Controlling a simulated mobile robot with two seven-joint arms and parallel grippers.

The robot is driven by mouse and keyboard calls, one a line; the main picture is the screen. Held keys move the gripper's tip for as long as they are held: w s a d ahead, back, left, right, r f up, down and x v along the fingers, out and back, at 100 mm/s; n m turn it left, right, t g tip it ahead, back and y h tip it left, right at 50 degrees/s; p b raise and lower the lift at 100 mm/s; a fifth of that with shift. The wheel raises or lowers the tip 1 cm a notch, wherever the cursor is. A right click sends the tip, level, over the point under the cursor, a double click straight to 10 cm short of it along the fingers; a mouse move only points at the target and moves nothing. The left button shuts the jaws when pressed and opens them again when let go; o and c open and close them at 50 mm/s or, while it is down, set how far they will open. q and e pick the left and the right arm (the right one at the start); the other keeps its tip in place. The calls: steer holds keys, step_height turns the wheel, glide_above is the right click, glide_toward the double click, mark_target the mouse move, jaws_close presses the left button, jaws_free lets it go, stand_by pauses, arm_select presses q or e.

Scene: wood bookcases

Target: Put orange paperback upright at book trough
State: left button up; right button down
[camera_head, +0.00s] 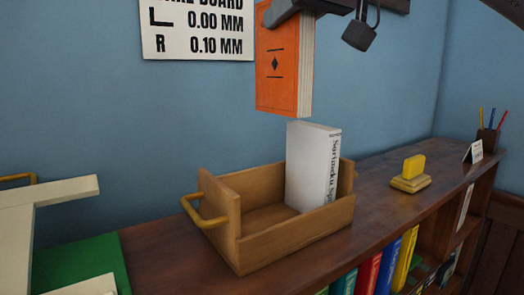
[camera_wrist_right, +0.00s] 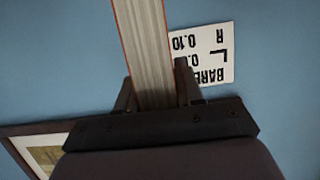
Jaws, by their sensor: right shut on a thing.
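The orange paperback (camera_head: 280,66) hangs upright in the air above the book trough, its orange cover showing in the head view. My right gripper (camera_head: 300,6) is shut on its top end, at the upper edge of the picture. In the right wrist view the paperback's page edges (camera_wrist_right: 145,45) stand between the two fingers (camera_wrist_right: 155,95). The wooden book trough (camera_head: 285,243) sits on the bookcase top, below the paperback and apart from it. A white book (camera_head: 306,168) stands in the trough's right part; its left part is empty.
A yellow block on a base (camera_head: 410,175), a small card (camera_head: 474,152) and a pencil cup (camera_head: 488,140) stand right of the trough on the bookcase top (camera_head: 375,205). A green mat (camera_head: 85,265) lies at left. A sign (camera_head: 198,30) hangs on the wall.

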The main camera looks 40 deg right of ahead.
step_height(320, 180, down, 15)
steer(key=b, duration=0.2)
steer(key=shift+f+b, duration=0.1)
steer(key=shift+b, duration=0.25)
step_height(320, 180, down, 5)
steer(key=shift+r, duration=0.2)
steer(key=shift+f+b, duration=0.15)
steer(key=shift+b, duration=0.25)
steer(key=c, duration=0.7)
jaws_free()
